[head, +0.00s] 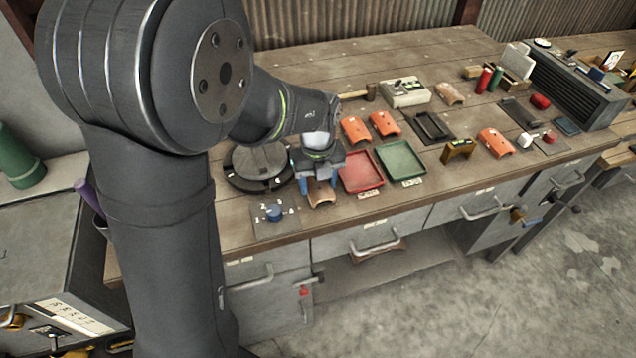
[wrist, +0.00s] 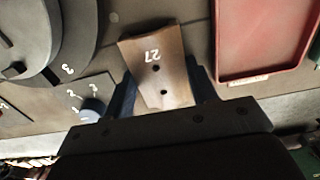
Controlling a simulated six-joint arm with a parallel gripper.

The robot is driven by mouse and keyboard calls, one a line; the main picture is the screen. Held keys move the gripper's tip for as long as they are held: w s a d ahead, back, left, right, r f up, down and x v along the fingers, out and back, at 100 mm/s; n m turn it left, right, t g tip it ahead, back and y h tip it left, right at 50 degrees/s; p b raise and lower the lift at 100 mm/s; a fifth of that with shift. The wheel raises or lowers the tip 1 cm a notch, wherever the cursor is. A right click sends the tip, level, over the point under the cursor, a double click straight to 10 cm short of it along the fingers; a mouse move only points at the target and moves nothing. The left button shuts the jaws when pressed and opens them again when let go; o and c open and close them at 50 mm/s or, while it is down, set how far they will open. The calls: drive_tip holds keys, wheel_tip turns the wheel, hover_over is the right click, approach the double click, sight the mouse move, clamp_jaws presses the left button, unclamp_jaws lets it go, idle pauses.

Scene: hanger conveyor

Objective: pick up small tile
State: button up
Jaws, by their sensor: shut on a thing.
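In the head view, my gripper (head: 319,178) points down near the bench's front edge, and the tile's lower part (head: 321,194) shows below the blue fingers. Whether the tile touches the bench or is raised is hard to tell. Its far side is hidden by the gripper in the head view.
A red tray (head: 361,173) and a green tray (head: 401,160) lie to the right. A dark round turntable (head: 256,166) and a plate with a blue knob (head: 274,213) are on the left. Orange tiles (head: 355,130) lie behind the trays. Bare bench shows toward the back.

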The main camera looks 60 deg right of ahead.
drive_tip(key=shift+r, duration=0.6)
wheel_tip(320, 180, up, 3)
drive_tip(key=shift+f, duration=0.1)
drive_tip(key=s+a+r, duration=0.4)
drive_tip(key=s+r, duration=0.3)
drive_tip(key=s, duration=0.3)
drive_tip(key=n, duration=0.9)
hover_over(318, 183)
drive_tip(key=a, duration=0.1)
drive_tip(key=w+a+r+n, duration=0.1)
drive_tip(key=w+a+n, duration=0.1)
drive_tip(key=w+n, duration=0.85)
drive_tip(key=w+a+r+n, duration=0.15)
drive_tip(key=w+n, duration=0.55)
drive_tip(key=w, duration=0.7)
drive_tip(key=w+a+n, duration=0.7)
drive_tip(key=w+n, duration=0.3)
drive_tip(key=w, duration=0.1)
drive_tip(key=shift+m, duration=0.25)
drive_tip(key=shift+w+a+f, duration=0.1)
drive_tip(key=shift+w+f, duration=0.05)
drive_tip(key=shift+f, duration=3.5)
drive_tip(key=shift+f, duration=0.75)
